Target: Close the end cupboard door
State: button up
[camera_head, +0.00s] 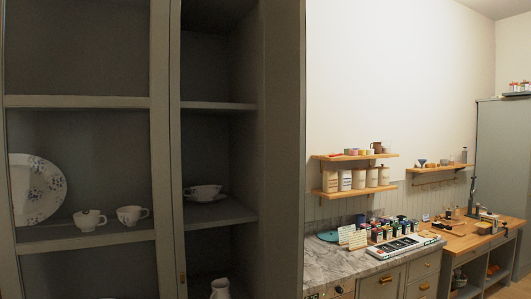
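A tall grey cupboard (283,150) fills the left half of the view, close to me. Its right-hand section is open at the front, and its shelves show. A grey upright frame piece (165,150) stands between the left and right sections, with a small brass fitting (182,278) low on it. I cannot tell if this is the edge of a door, or if glass covers the left section. Another tall grey cupboard (500,150) stands at the far right and looks closed. I cannot tell which is the end cupboard. My gripper is not in view.
The shelves hold a patterned plate (35,190), two cups (90,219), a cup on a saucer (203,192) and a white jug (220,288). A marble counter (345,262) with jars and a wooden workbench (455,243) stand right. Little floor shows.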

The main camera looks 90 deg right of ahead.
aim_at(282, 28)
jog(key=u, duration=0.9)
jog(key=k, duration=2.7)
jog(key=z, duration=0.8)
